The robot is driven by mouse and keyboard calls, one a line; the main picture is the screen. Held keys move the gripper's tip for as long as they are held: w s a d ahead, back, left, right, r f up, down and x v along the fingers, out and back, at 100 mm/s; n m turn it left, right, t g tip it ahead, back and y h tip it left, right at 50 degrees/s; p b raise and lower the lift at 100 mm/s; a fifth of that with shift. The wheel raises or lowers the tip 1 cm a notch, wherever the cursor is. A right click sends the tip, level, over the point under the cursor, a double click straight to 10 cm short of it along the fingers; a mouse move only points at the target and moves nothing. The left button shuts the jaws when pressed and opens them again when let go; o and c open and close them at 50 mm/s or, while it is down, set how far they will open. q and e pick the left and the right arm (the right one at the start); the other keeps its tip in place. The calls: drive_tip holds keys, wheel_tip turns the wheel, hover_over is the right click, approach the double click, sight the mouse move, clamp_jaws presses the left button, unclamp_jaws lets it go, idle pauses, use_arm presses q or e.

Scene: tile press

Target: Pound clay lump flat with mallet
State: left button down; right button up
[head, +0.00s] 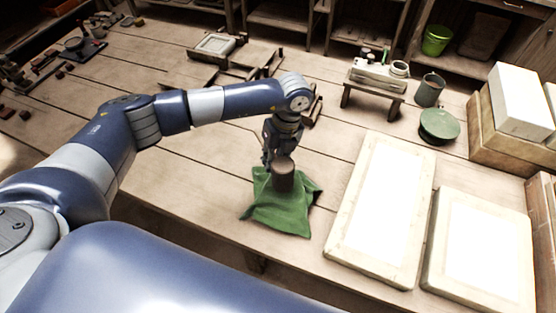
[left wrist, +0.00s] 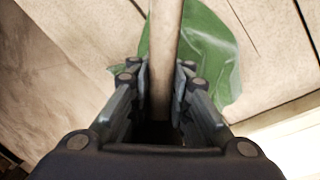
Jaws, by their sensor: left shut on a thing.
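My left gripper (head: 270,150) is shut on the pale wooden handle of the mallet (head: 283,177); in the left wrist view the handle (left wrist: 165,45) runs between the two fingers. The mallet's dark brown cylindrical head is in front of the green cloth (head: 265,215) in the head view. I cannot tell whether the head touches the cloth. The cloth lies rumpled near the table's front edge and also shows in the left wrist view (left wrist: 212,45). I cannot make out a clay lump; the mallet or cloth may hide it. My right gripper is not in view.
Two pale framed slabs (head: 380,210) (head: 480,250) lie right of the cloth. A green round object (head: 439,126), a grey cup (head: 429,90) and a small bench (head: 374,90) stand behind them. Wooden frames (head: 215,45) lie farther back. Bare tabletop (head: 180,160) is left of the cloth.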

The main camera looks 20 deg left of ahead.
use_arm(q)
drive_tip(key=shift+d, duration=0.1)
wheel_tip(320, 180, down, 7)
drive_tip(key=b, duration=0.5)
drive_tip(key=shift+f, duration=0.1)
drive_tip(key=shift+r, duration=0.4)
wheel_tip(320, 180, up, 7)
drive_tip(key=p, duration=0.5)
drive_tip(key=shift+f, duration=0.1)
drive_tip(key=shift+w+f+b, duration=0.3)
drive_tip(key=shift+f+b, duration=0.5)
drive_tip(key=shift+f, duration=0.1)
drive_tip(key=shift+r, duration=0.1)
